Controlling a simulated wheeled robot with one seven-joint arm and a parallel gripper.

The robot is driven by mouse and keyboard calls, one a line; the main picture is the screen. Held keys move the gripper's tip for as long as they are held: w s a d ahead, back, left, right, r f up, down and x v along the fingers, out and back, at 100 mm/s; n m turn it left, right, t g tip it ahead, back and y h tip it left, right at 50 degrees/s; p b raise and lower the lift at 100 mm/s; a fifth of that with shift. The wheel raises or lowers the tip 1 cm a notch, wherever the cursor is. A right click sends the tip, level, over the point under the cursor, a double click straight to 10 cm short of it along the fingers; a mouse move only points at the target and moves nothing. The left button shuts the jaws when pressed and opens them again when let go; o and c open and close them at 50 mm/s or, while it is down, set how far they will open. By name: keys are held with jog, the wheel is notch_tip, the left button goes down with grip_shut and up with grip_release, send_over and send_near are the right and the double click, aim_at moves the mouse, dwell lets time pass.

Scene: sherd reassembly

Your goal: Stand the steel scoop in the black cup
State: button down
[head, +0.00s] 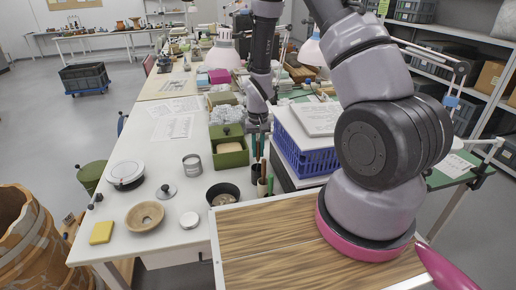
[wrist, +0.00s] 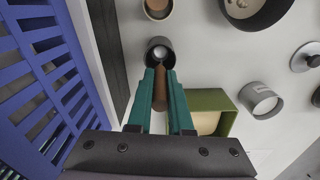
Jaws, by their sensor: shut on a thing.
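The black cup (wrist: 152,44) stands on the white table, straight ahead of my fingers in the wrist view. It also shows in the head view (head: 256,173), partly hidden behind a pale cup. My gripper (wrist: 160,80) has green fingers and is shut on the brown handle of the steel scoop (wrist: 160,92). The scoop's round steel end overlaps the cup's mouth; I cannot tell how deep it is inside. In the head view my gripper (head: 258,150) points down above the cup, and the scoop is mostly hidden.
A blue crate (head: 303,158) stands close on the right of my gripper. A green box (head: 231,160) is close on the left. A pale cup (head: 263,188) and a dark bowl (head: 222,187) stand nearer me. A grey tin (head: 192,166) stands further left.

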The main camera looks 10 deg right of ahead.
jog(key=c, duration=0.8)
grip_release()
jog(key=shift+o, duration=0.2)
notch_tip(320, 180, up, 11)
jog(key=shift+f, duration=0.1)
